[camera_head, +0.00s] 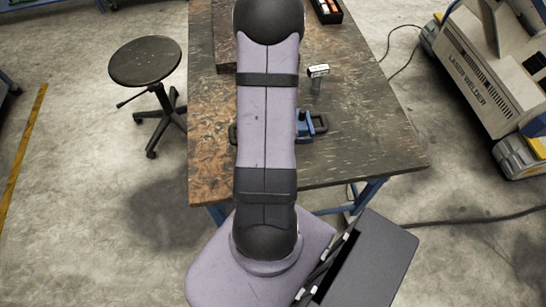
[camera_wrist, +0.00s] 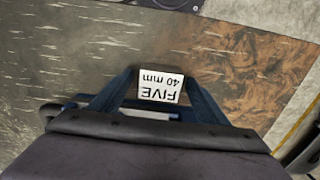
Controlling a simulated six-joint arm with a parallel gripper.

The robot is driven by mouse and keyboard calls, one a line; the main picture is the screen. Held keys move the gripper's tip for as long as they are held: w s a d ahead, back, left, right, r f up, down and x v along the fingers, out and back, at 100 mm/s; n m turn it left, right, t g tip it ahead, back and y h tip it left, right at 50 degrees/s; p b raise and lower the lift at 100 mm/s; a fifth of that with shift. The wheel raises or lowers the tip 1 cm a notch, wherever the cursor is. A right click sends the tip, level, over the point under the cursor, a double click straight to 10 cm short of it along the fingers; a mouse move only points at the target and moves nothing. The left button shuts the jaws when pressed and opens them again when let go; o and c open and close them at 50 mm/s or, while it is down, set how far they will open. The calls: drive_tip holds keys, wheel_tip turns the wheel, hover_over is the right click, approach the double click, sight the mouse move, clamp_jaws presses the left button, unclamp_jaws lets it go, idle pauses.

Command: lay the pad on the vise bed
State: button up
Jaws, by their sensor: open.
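The blue vise (camera_head: 312,126) sits on the worn bench, partly hidden behind my arm in the head view. A small white card reading "FIVE 40 mm" (camera_wrist: 160,87) shows upside down between my fingers in the wrist view. A white card (camera_head: 319,71) also shows in the head view, above a small grey piece beyond the vise. I cannot clearly make out a separate pad. My gripper (camera_wrist: 160,79) is open, its dark fingers on either side of the card in the picture; I cannot tell whether they touch it. My arm hides the gripper in the head view.
The wooden bench (camera_head: 375,130) has clear room to the right of the vise. A dark box of small items (camera_head: 326,12) stands at its far edge. A round stool (camera_head: 145,62) is at the left and a laser welder (camera_head: 490,85) at the right.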

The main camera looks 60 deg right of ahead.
clamp_jaws()
drive_tip(key=shift+r, duration=0.2)
drive_tip(key=shift+r+b, duration=0.45)
drive_tip(key=shift+r, duration=4.45)
